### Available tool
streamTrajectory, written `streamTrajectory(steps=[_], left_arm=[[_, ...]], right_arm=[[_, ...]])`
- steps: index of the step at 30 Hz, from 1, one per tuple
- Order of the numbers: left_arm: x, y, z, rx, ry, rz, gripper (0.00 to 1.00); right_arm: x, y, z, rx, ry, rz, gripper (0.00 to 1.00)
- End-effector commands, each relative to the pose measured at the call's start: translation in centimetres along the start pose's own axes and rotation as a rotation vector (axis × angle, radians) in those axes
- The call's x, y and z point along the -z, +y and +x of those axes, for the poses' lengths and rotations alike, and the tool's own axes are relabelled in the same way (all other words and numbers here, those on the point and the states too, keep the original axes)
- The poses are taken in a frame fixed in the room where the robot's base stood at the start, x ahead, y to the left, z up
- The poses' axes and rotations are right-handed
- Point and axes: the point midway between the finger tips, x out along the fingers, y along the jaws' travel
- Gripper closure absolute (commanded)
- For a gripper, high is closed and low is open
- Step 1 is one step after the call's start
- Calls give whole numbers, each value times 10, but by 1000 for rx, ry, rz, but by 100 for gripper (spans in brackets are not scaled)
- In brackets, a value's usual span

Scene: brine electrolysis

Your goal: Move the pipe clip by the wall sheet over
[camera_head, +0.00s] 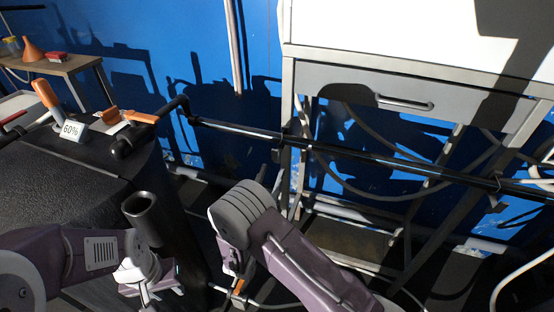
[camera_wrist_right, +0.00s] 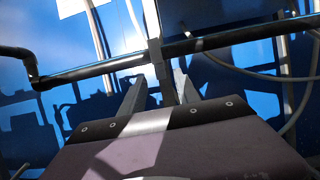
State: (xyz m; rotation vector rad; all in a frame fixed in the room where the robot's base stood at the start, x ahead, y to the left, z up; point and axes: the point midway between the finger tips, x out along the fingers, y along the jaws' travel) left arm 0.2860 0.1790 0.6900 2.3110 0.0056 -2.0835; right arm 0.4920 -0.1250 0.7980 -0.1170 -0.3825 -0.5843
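A long black pipe (camera_head: 235,129) runs across in front of the blue wall. Where it crosses a grey upright, a small dark clip-like piece (camera_head: 286,139) shows; I cannot tell if it is the named clip. In the right wrist view the pipe (camera_wrist_right: 95,69) crosses the upright at a grey piece (camera_wrist_right: 155,52). My right gripper (camera_wrist_right: 160,90) has its two fingers apart, below the pipe and empty; in the head view its fingers are not clear behind my arm. My left gripper (camera_head: 146,293) is low at the left, its fingers unclear.
A grey bench with a drawer (camera_head: 375,95) stands at the right, its legs and loose cables below the pipe. A black tank (camera_head: 70,180) with a 60% label (camera_head: 72,129) and orange-handled parts is at the left. A white sheet (camera_wrist_right: 78,6) shows on the wall.

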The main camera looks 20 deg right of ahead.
Motion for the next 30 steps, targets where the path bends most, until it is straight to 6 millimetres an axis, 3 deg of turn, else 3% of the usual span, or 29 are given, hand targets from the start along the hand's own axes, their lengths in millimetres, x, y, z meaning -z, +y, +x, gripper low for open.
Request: streamTrajectory(steps=[3,7,17,18,22,30], left_arm=[[0,0,4,0,0,0,64],[-1,0,6,0,0,0,64],[-1,0,6,0,0,0,64],[-1,0,6,0,0,0,64],[-1,0,6,0,0,0,64],[0,0,1,0,0,0,64]], right_arm=[[1,-2,26,7,-1,2,62],[1,-1,45,5,0,1,62],[0,-1,54,1,1,-1,62],[0,-1,54,1,1,-1,65],[0,-1,54,1,1,-1,100],[-2,-1,54,1,12,-1,100]])
